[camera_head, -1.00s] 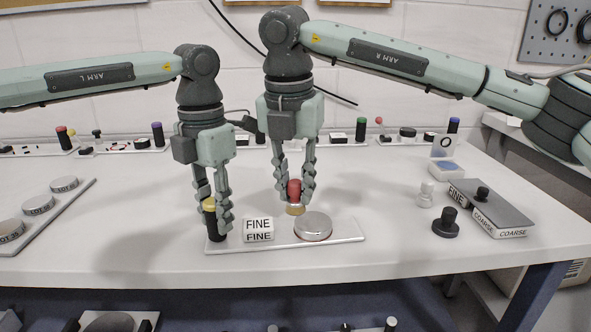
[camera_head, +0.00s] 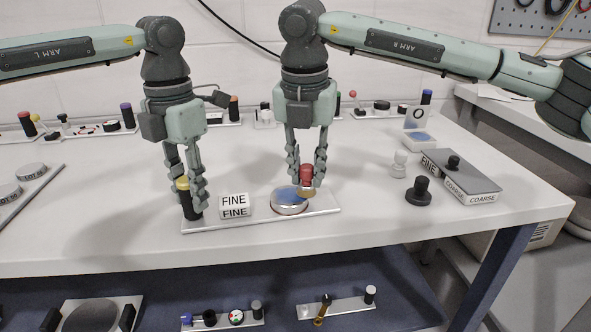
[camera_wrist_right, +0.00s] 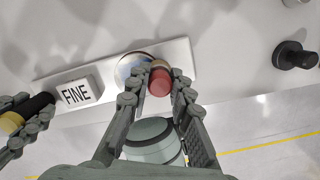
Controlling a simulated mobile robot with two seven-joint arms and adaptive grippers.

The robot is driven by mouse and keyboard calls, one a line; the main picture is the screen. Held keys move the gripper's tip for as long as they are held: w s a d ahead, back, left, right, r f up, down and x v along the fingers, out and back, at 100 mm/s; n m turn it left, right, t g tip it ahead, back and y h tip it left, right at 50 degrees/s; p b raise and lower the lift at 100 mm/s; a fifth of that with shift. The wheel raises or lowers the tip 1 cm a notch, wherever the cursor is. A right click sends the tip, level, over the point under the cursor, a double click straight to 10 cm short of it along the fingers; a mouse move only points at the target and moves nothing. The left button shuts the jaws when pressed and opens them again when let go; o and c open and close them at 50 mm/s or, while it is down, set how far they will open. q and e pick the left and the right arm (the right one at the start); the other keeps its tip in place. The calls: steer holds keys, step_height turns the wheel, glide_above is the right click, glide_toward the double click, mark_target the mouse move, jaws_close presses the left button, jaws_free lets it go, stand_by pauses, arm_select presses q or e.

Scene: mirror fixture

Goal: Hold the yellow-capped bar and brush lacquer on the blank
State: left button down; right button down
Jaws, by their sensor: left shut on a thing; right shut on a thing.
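The yellow-capped bar (camera_head: 187,206), black below its yellow top, stands upright at the left end of a white plate (camera_head: 327,206). My left gripper (camera_head: 192,192) is shut on it; it also shows at the left of the right wrist view (camera_wrist_right: 38,104). The blank (camera_head: 288,201) is a round silver disc near the plate's right end; its top looks partly blue. My right gripper (camera_head: 306,180) is shut on the red-handled brush (camera_head: 306,174) with a tan lower end. The brush is over the blank's right part; I cannot tell whether it touches.
A FINE block (camera_head: 234,205) sits on the plate between bar and blank. To the right are a black knobbed piece (camera_head: 418,193), a pale knobbed piece (camera_head: 399,165), a COARSE block (camera_head: 470,192) and a blue-topped pad (camera_head: 421,138). The table between plate and these is clear.

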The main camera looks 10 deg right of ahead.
steer(key=a, duration=0.6)
steer(key=shift+a, duration=0.15)
steer(key=shift+d, duration=3.2)
steer(key=shift+a, duration=3.25)
step_height(320, 180, up, 8)
steer(key=shift+d, duration=0.1)
arm_select(q)
steer(key=c, duration=1.2)
jaws_free()
